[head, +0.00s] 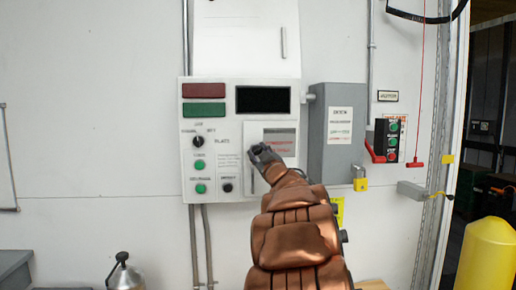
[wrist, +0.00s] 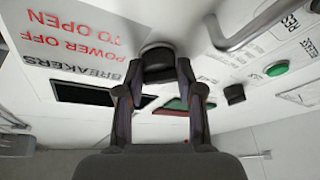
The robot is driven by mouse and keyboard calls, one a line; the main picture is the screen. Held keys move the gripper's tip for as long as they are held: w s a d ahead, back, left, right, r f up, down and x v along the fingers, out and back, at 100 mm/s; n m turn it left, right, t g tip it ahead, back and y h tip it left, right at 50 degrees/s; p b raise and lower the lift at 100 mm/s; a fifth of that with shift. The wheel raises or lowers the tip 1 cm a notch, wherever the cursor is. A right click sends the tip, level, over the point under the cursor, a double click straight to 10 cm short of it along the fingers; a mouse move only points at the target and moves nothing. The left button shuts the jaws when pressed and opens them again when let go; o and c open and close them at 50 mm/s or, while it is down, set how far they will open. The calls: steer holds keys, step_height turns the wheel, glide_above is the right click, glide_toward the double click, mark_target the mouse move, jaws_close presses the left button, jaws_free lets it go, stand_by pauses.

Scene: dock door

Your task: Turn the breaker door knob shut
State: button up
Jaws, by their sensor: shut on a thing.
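The breaker door (head: 288,163) is a small pale panel at the lower right of the white control box, with red print and a grey window. My gripper (head: 261,152) is in front of its left part and hides the knob in the head view. In the wrist view the black round knob (wrist: 158,58) sits beside the red "POWER OFF TO OPEN" print on the door (wrist: 75,45). My gripper (wrist: 160,90) is shut on the knob, one finger on each side. I cannot tell the knob's turn angle or whether the door lies fully flush.
The control box (head: 215,150) has lamps, buttons and a selector knob left of the door. A grey box (head: 338,125) with a yellow padlock (head: 360,180) stands close on the right. A metal bar handle (wrist: 248,30) is near my gripper in the wrist view.

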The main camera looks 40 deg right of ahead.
steer(key=n+y+p, duration=0.1)
steer(key=n, duration=0.1)
steer(key=n+p, duration=0.1)
steer(key=n, duration=0.1)
steer(key=n+y+p, duration=0.1)
steer(key=n, duration=0.1)
steer(key=shift+d+r+n+g+y+p, duration=0.1)
steer(key=shift+r+n+g+y+p, duration=0.2)
steer(key=shift+r+g, duration=0.1)
steer(key=shift+n+g+y+p, duration=0.55)
steer(key=shift+n+p, duration=0.5)
steer(key=shift+n, duration=0.75)
steer(key=shift+f, duration=0.1)
steer(key=o, duration=1.1)
steer(key=shift+s, duration=0.1)
steer(key=shift+s+f, duration=0.1)
steer(key=shift+s, duration=0.5)
steer(key=v, duration=1)
steer(key=shift+s+a, duration=0.2)
steer(key=shift+a, duration=0.1)
